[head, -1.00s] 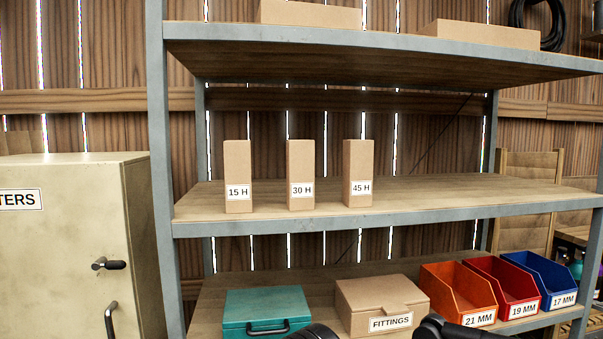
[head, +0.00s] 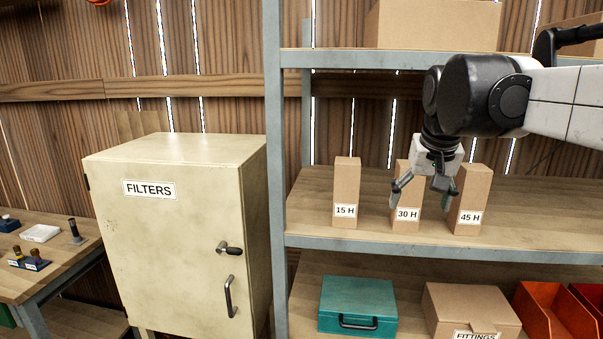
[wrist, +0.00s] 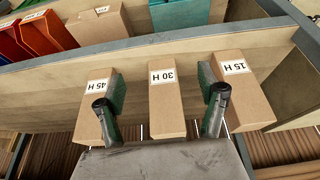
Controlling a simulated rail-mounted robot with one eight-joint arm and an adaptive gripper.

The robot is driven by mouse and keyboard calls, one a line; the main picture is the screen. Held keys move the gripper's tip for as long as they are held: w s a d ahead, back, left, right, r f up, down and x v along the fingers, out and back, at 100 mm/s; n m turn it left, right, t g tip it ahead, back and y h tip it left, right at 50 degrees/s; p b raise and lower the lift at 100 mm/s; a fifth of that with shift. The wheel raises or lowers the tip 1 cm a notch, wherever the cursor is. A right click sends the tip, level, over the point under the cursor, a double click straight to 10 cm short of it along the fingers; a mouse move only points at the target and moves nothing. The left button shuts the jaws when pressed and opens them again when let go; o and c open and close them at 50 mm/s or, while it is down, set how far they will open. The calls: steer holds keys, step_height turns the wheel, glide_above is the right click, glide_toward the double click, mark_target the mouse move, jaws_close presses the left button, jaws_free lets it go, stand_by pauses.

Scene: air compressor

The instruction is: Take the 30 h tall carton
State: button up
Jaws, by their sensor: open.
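The 30 H tall carton (head: 406,216) stands upright on the middle shelf, between the other two cartons. My gripper (head: 420,200) is open in front of it and hides part of its upper half. In the wrist view the 30 H carton (wrist: 166,100) lies between the two open fingers of my gripper (wrist: 167,100), with a gap on each side. The 15 H carton (head: 346,190) stands to its left and the 45 H carton (head: 470,200) to its right. In the wrist view the fingers overlap the edges of the 15 H carton (wrist: 243,95) and the 45 H carton (wrist: 98,110).
The shelf's front edge (head: 350,243) runs below the cartons, and an upper shelf (head: 350,58) is above. A teal box (head: 350,295) and a fittings box (head: 465,305) sit below. A cream filters cabinet (head: 170,240) stands left.

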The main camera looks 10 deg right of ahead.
steer(key=p, duration=0.2)
glide_toward(407, 196)
steer(key=w+d+f, duration=0.3)
steer(key=w+f, duration=0.2)
steer(key=w, duration=0.1)
steer(key=shift+w+f, duration=0.2)
steer(key=shift+f, duration=0.5)
steer(key=shift+c, duration=0.2)
steer(key=c, duration=1.6)
steer(key=shift+r, duration=0.1)
